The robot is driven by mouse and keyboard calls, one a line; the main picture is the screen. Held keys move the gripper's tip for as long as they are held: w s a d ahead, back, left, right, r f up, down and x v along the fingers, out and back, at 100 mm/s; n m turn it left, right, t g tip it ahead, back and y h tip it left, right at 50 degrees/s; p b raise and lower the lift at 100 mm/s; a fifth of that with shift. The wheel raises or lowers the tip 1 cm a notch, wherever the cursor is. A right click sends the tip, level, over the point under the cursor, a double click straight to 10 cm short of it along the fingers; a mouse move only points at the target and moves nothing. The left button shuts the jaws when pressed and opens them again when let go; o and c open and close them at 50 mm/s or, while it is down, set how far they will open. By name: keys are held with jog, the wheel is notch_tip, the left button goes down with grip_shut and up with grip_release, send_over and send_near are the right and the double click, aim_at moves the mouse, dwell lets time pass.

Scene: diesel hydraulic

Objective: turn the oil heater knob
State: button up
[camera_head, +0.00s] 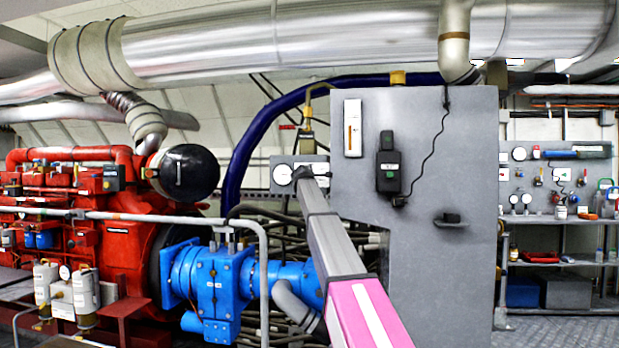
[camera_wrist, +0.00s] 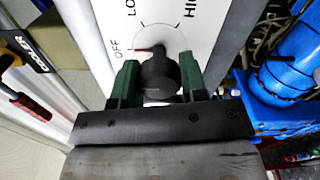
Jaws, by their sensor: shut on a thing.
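The oil heater knob (camera_wrist: 158,76) is black and round, on a white panel (camera_wrist: 205,22) marked OFF, LO and HIGH in the wrist view. A red mark at the knob's edge lies by OFF. My gripper (camera_wrist: 158,80) has its two green fingers on either side of the knob, shut on it. In the head view my arm reaches to a small grey panel (camera_head: 262,172) beside the large grey cabinet. There my gripper (camera_head: 303,172) is small and dark, and the knob is hidden behind it. A round white gauge (camera_head: 282,175) shows just left of it.
The large grey cabinet (camera_head: 440,130) stands right of my arm, with a black handset (camera_head: 388,165) on it. Blue machinery (camera_head: 212,280) and a metal railing (camera_head: 262,240) are at lower left. In the wrist view, blue pipework (camera_wrist: 295,65) is close on the right.

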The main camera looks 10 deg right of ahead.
jog(key=o, duration=0.9)
jog(key=shift+s, duration=0.1)
jog(key=v, duration=1)
jog(key=shift+s+a, duration=0.15)
jog(key=shift+s, duration=0.2)
